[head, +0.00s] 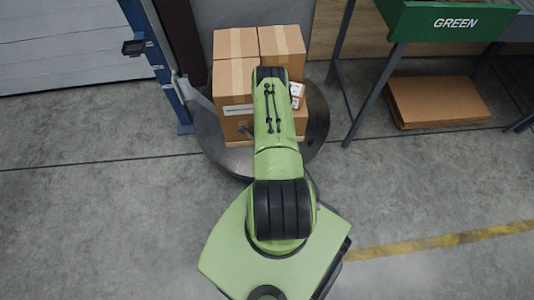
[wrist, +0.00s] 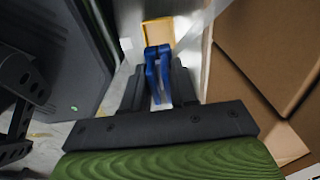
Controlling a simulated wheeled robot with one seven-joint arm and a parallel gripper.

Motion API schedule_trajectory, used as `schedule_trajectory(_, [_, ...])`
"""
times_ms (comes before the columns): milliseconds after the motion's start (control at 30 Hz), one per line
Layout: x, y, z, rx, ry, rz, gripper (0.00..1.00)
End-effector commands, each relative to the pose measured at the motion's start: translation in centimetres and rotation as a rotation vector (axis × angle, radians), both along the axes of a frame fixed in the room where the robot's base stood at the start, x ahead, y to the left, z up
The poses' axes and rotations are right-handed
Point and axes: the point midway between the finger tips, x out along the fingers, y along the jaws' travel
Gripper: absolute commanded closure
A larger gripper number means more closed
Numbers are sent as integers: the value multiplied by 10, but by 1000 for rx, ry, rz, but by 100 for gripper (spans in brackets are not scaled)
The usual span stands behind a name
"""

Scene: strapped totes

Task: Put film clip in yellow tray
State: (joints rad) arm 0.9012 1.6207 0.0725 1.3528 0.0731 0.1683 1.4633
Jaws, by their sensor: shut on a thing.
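In the wrist view, my gripper (wrist: 158,78) has its black fingers shut on a blue two-legged piece, which looks like the film clip (wrist: 151,76). I cannot tell whether that yellow piece is the yellow tray or part of the clip, nor whether the two touch. In the head view my arm hides the gripper and the clip, and no yellow tray is visible.
Taped cardboard boxes (head: 236,80) stand on a round grey platform (head: 315,125) around my arm's end. Brown box faces (wrist: 245,60) are close on the wrist view's right. A blue post (head: 165,70) stands left.

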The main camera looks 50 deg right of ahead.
Motion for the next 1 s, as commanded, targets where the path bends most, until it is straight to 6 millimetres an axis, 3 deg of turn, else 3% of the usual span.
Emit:
schedule_trajectory(300, [-5,-2,-64,-1,-1,-43,100])
schedule_trajectory(533, [-5,-3,-103,-1,-1,-42,100])
schedule_trajectory(933, [-5,-3,-109,-1,-1,-41,100])
schedule_trajectory(967, [-5,-3,-109,-1,-1,-41,70])
schedule_trajectory(1000, [-5,-3,-109,-1,-1,-41,64])
